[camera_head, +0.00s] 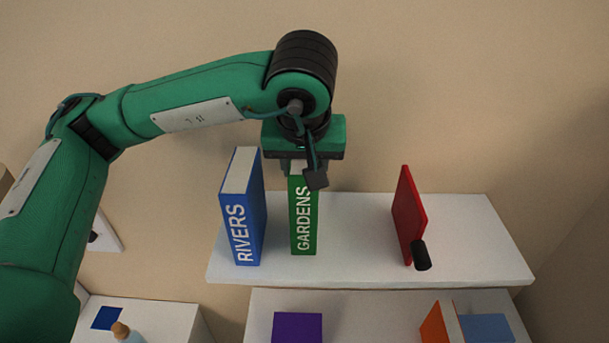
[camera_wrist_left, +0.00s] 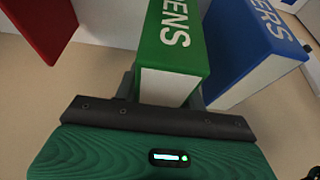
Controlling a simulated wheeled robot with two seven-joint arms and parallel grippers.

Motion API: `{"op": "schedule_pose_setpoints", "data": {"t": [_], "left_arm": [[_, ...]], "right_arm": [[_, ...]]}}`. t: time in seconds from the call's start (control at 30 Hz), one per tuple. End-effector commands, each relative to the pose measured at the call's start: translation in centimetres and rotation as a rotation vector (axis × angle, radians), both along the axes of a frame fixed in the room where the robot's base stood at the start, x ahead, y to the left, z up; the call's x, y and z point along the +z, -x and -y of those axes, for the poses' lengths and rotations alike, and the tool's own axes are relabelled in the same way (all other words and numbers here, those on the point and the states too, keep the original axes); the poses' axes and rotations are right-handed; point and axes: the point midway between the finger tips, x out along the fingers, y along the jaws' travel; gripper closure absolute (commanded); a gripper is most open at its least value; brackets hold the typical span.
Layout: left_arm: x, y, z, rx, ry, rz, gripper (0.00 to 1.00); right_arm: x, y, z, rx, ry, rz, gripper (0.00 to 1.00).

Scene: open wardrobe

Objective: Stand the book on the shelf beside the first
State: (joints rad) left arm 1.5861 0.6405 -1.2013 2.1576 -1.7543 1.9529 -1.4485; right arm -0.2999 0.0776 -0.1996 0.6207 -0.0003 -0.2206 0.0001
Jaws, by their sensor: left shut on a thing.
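The green GARDENS book (camera_head: 303,215) stands upright on the white shelf (camera_head: 350,232), spine toward me. The blue RIVERS book (camera_head: 244,210) stands upright to its left, with a narrow gap between them. My left gripper (camera_head: 302,166) comes down from above and is shut on the top of the green book. In the left wrist view the green book (camera_wrist_left: 178,50) sits between the fingers, and the blue book (camera_wrist_left: 258,45) is close beside it. The head view does not show clearly whether the green book's bottom rests fully on the shelf. My right gripper is not in view.
A red panel (camera_head: 408,215) with a black knob (camera_head: 422,255) stands on the shelf's right side. Free shelf lies between it and the green book. Below are a purple item (camera_head: 297,327), an orange item (camera_head: 439,322) and a lower left surface with a bottle (camera_head: 125,333).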

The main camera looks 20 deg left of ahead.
Motion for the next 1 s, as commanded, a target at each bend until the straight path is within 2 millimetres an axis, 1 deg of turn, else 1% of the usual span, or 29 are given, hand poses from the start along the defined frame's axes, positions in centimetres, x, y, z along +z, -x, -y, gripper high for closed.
{"op": "schedule_pose_setpoints", "data": {"t": [0.1,0.23,0.33,0.53,0.7,0.73,0.8,0.83,1.0], "left_arm": [[-1.5,0.0,0.0,0.001,-0.001,-0.003,1.0],[-3.0,0.1,0.0,0.0,0.0,-0.002,1.0],[-3.4,0.0,0.0,0.0,0.0,0.0,1.0],[-3.4,0.0,0.0,0.0,0.0,0.001,1.0],[-3.8,0.0,0.0,0.0,0.001,0.0,1.0],[-3.8,0.0,0.0,-0.001,0.0,-0.001,0.55],[-3.7,0.0,0.0,-0.001,0.0,-0.001,0.42],[-3.7,0.0,0.0,-0.001,0.0,-0.001,0.37],[-3.7,0.0,0.0,-0.001,0.0,-0.001,0.37]], "right_arm": [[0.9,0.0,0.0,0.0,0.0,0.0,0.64],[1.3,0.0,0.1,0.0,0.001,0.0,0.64],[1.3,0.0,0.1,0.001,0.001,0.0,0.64],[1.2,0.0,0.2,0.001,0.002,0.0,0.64],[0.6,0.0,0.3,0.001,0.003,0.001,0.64],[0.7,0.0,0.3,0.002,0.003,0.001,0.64],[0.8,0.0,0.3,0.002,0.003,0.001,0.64],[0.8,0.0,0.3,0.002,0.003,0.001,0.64],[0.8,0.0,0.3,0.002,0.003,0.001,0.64]]}}
